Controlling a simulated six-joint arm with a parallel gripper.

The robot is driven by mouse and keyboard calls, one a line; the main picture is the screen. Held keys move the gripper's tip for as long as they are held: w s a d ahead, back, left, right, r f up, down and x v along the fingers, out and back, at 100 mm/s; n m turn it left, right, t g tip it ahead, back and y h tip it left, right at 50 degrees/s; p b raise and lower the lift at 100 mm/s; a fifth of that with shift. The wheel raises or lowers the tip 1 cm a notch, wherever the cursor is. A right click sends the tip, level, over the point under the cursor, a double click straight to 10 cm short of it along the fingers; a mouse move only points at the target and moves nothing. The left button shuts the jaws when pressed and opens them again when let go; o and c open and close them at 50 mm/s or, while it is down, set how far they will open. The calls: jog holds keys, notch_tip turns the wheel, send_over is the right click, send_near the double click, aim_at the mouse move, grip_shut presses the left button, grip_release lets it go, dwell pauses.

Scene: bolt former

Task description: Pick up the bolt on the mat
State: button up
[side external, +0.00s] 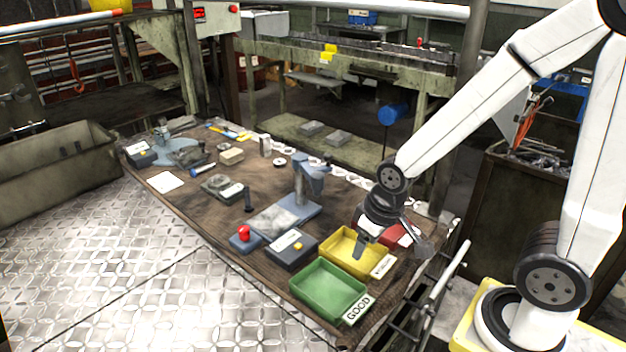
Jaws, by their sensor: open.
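My gripper (390,245) is open, with its fingers spread above the yellow tray (346,268) and a red tray (398,236). I see nothing between the fingers. A light grey pad (272,222), perhaps the mat, lies on the bench left of the gripper; I cannot make out a bolt on it. A small dark upright piece (248,202), perhaps a bolt, stands at the pad's left edge, well away from the gripper. The view is too small to identify it surely.
A green tray (328,290) marked GOOD is at the bench's front. A dark box (290,255) and a red button (243,233) stand nearby. Several tools lie toward the far left.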

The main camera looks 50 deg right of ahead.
aim_at(247, 189)
jog(key=w+r+v, duration=0.1)
jog(key=w+v, duration=0.2)
jog(key=v, duration=0.8)
jog(key=w+d+n+t+h, duration=0.1)
jog(key=w+n+h, duration=0.1)
jog(key=w+n, duration=0.2)
jog(key=w+d+n+t+h, duration=0.1)
jog(key=w+n+h, duration=0.1)
jog(key=w+n, duration=0.3)
jog(key=w+d+n+h, duration=0.1)
jog(key=w+n+h, duration=0.1)
jog(key=w+n, duration=0.3)
jog(key=shift+w+d+r+n+t+h, duration=0.1)
jog(key=shift+w+r+n+t+h, duration=0.2)
jog(key=shift+n, duration=0.5)
jog(key=w+a+n+t, duration=0.6)
jog(key=w+a+n, duration=0.2)
jog(key=w+n, duration=0.55)
jog(key=shift+n, duration=0.45)
jog(key=f, duration=1.1)
jog(key=shift+s, duration=0.3)
jog(key=shift+f+t, duration=0.25)
jog(key=shift+t, duration=0.05)
jog(key=shift+w+d, duration=0.1)
jog(key=shift+w, duration=0.05)
jog(key=shift+x, duration=1.1)
